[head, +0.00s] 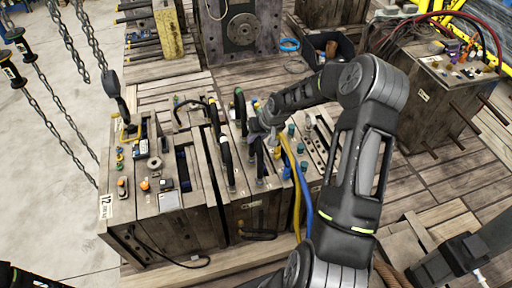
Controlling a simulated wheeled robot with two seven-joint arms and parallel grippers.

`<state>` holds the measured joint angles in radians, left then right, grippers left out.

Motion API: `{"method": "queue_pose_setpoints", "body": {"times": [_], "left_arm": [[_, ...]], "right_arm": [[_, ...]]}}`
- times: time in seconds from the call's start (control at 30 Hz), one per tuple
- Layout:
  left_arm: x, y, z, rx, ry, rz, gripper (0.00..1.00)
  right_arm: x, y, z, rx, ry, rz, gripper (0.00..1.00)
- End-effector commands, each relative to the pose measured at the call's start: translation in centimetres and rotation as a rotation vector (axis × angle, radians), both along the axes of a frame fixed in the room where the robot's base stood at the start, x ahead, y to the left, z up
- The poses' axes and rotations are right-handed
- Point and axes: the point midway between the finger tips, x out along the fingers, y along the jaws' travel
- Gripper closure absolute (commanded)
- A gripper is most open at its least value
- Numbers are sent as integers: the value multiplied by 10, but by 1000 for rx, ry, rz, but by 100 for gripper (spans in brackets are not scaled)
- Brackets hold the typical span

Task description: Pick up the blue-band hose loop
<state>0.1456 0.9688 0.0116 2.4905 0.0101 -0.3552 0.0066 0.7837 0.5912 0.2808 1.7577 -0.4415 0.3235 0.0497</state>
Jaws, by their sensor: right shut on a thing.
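My right gripper (254,132) reaches in from the right over the wooden-looking mould block and is shut on a black hose loop (259,160). The loop runs down from the jaws to the block's top. Its upper part is hidden by the gripper, and I cannot make out a blue band on it. Other black hose loops stand to the left, one (225,158) close beside it and one (240,108) farther back. My left gripper is not in view.
The mould block (150,225) carries several small fittings. Chains (66,40) hang at the left. Another block (440,90) with hoses stands at the right.

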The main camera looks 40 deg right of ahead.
Motion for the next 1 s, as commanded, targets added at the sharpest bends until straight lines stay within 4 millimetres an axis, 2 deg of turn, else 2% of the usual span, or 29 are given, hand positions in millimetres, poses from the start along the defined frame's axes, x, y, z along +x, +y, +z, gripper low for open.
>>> {"method": "queue_pose_setpoints", "body": {"times": [0.17, 0.27, 0.6, 0.7, 1.0], "left_arm": [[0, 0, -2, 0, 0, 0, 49], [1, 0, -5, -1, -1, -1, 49], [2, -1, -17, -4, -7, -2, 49], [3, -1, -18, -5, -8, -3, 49], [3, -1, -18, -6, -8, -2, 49]], "right_arm": [[1, -1, 8, -3, -4, 0, 100], [2, -1, 20, -4, -5, 0, 100], [1, -1, 83, -5, -5, 1, 100], [1, -1, 95, -3, -4, 1, 100], [0, 0, 101, -1, -1, 1, 100]]}}
